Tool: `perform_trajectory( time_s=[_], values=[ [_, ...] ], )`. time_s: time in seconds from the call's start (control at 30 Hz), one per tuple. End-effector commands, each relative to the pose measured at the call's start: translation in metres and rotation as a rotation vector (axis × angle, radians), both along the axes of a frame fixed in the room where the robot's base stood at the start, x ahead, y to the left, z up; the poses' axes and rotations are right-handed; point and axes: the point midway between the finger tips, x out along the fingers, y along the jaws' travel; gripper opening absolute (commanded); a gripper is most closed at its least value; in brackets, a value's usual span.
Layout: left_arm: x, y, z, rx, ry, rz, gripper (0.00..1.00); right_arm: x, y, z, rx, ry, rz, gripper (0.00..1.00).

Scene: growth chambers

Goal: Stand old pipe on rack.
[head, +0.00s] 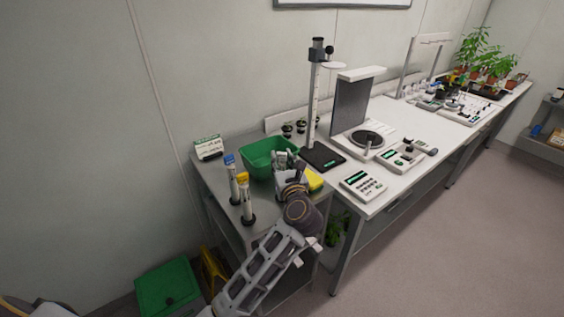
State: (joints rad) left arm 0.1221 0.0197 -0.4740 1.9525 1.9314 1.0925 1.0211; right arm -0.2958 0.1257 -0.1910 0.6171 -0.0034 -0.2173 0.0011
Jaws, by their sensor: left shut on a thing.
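My left gripper (285,163) reaches over the near bench beside a green basin (259,147). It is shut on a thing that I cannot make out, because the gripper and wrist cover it. I cannot tell whether this is the old pipe. Two upright tubes stand on dark round feet left of the gripper: one with a blue cap (233,180) and one with a yellow top (246,200). I cannot pick out the rack for certain. My right gripper is not in view.
A yellow item (314,181) lies right of my gripper. A tall column stand (314,100), a grey panel device (352,108) and a keypad box (362,185) stand behind and to the right. A green bin (168,287) is on the floor. Potted plants (485,60) stand at the far end.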

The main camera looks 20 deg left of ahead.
Motion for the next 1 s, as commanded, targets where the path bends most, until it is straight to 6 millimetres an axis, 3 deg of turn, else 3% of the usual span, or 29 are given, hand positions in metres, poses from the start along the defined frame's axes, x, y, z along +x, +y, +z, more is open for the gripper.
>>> perform_trajectory(
  time_s=[0.43,0.47,0.6,1.0],
  values=[
    [0.0,0.0,-0.004,0.0,-0.001,0.0,0.0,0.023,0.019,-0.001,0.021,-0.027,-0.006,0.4],
    [0.0,0.0,-0.004,0.0,-0.001,0.001,0.33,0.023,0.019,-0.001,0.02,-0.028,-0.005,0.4],
    [0.0,0.0,-0.003,0.0,-0.001,0.0,0.51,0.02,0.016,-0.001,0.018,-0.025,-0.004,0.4],
    [0.0,0.0,-0.002,0.0,-0.001,0.0,0.52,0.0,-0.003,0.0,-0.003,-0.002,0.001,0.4]
  ],
)
